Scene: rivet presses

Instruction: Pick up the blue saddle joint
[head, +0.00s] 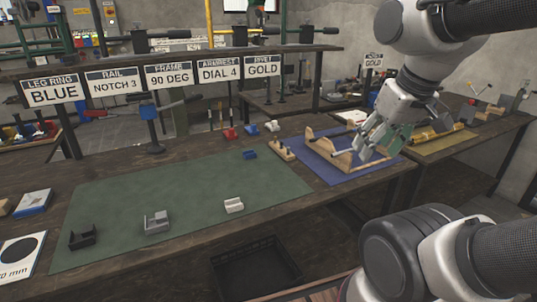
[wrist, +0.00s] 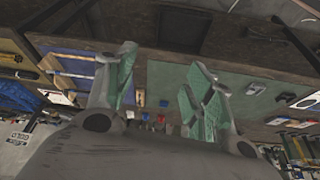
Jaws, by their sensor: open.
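Two small blue parts are at the back of the bench. One blue part (head: 249,154) lies at the far edge of the green mat; the other blue part (head: 251,129) sits behind it, between a red part and a white part. I cannot tell from their shapes which is the saddle joint. The nearer one also shows as a tiny blue block in the wrist view (wrist: 163,103). My gripper (head: 369,138) is open and empty, above a wooden frame on the blue mat, to the right of both parts. Its fingers frame the wrist view (wrist: 162,82).
The wooden frame (head: 345,152) stands on the blue mat (head: 325,172). A small wooden block with pegs (head: 282,150) is beside it. The green mat (head: 185,190) holds grey, black and white brackets. A red part (head: 230,133) and white part (head: 272,126) flank the rear blue part. A signed shelf (head: 190,65) overhangs the back.

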